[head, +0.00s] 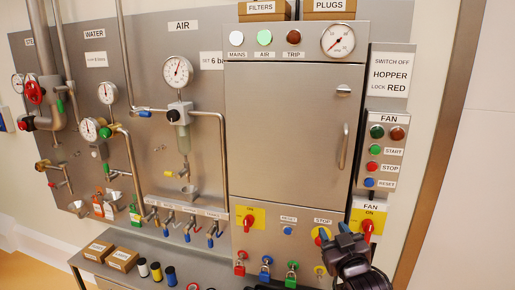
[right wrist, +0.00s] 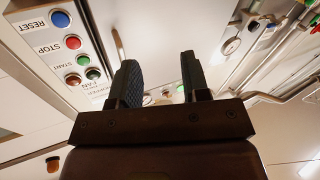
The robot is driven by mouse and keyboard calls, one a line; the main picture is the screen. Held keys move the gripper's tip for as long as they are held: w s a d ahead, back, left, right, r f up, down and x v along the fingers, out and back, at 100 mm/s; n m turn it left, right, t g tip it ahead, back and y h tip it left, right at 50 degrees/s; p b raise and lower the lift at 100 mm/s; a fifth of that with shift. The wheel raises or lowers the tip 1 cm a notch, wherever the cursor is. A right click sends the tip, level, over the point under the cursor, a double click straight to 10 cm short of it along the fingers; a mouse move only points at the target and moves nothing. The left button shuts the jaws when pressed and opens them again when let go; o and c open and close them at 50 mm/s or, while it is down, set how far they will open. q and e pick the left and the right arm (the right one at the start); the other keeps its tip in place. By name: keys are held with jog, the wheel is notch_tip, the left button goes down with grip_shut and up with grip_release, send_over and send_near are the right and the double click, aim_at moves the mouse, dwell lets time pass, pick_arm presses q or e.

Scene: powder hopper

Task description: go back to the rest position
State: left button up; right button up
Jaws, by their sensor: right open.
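My right gripper (head: 342,238) is at the lower right of the head view, in front of the lower part of the grey cabinet (head: 290,130). It is close to the red FAN switch (head: 367,229) on its yellow plate, and just left of it; I cannot tell whether they touch. In the right wrist view the two dark fingers (right wrist: 160,85) stand apart with nothing between them. My left gripper does not show in either view.
A fan box (head: 385,150) with START, STOP and RESET buttons hangs right of the cabinet. A bench (head: 150,262) with boxes and spools stands at lower left. Pipes and gauges (head: 178,72) cover the left panel.

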jog(key=s+d+f+m+g+h, duration=0.1)
jog(key=s+d+f+g, duration=0.2)
jog(key=s+f, duration=1)
jog(key=s+d+f+m+g+h, duration=0.1)
jog(key=s+d+f, duration=0.5)
jog(key=s+f, duration=0.8)
jog(key=s+m+g, duration=0.1)
jog(key=s+g, duration=0.1)
jog(key=shift+d+g+h, duration=0.15)
jog(key=shift+g+h, duration=0.15)
jog(key=shift+h, duration=0.1)
